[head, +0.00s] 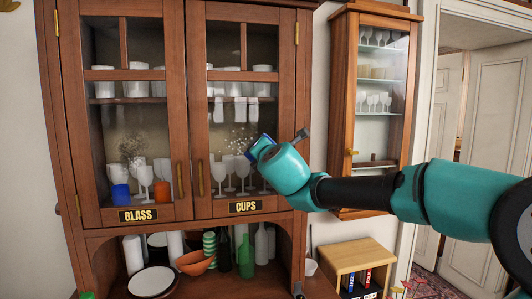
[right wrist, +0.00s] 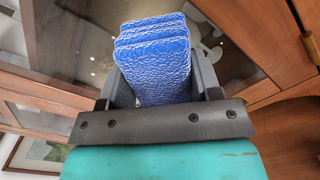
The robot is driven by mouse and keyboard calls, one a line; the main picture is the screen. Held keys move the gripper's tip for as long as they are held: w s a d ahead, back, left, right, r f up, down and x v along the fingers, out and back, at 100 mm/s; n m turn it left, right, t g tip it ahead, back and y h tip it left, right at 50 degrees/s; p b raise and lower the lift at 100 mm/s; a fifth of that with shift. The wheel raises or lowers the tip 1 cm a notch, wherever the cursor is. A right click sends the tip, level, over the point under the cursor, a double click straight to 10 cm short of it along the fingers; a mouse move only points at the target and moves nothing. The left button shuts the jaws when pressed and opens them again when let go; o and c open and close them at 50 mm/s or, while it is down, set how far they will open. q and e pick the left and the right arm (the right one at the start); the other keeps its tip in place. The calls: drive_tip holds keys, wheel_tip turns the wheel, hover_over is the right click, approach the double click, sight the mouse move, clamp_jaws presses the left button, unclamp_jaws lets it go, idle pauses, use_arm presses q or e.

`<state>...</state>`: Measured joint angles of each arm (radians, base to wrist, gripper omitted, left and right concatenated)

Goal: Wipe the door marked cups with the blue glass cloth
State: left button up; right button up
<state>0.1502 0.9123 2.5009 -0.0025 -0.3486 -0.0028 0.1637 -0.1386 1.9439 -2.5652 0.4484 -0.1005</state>
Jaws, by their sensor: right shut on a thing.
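The cups door (head: 237,76) is the right glazed door of the tall brown cabinet, with a gold CUPS label (head: 246,206) on its lower rail. Speckled marks (head: 238,138) show on its lower glass. My right gripper (head: 256,145) is in front of this lower glass, its fingers mostly hidden behind my wrist. In the right wrist view, my right gripper (right wrist: 165,85) is shut on the folded blue glass cloth (right wrist: 155,55). A sliver of the cloth (head: 262,143) shows in the head view. Whether it touches the glass I cannot tell. My left gripper is not in view.
The GLASS door (head: 130,75) is to the left, also with speckled marks. Gold handles (head: 200,178) stand out between the doors. A smaller glass wall cabinet (head: 337,100) hangs at the right. Bottles, plates and an orange bowl (head: 195,262) stand in the open shelf below.

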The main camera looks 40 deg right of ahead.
sight(226, 151)
drive_tip(key=shift+w+a+f, duration=0.1)
drive_tip(key=shift+w+a, duration=0.3)
drive_tip(key=shift+a, duration=0.45)
drive_tip(key=shift+w+a, duration=0.3)
drive_tip(key=shift+a, duration=0.45)
drive_tip(key=shift+w+a, duration=0.3)
drive_tip(key=shift+a, duration=0.45)
drive_tip(key=shift+w+a, duration=0.25)
drive_tip(key=shift+a, duration=0.45)
drive_tip(key=shift+a, duration=0.1)
drive_tip(key=shift+w+a, duration=0.4)
drive_tip(key=shift+a, duration=0.25)
drive_tip(key=shift+w+a, duration=0.35)
drive_tip(key=shift+a, duration=0.25)
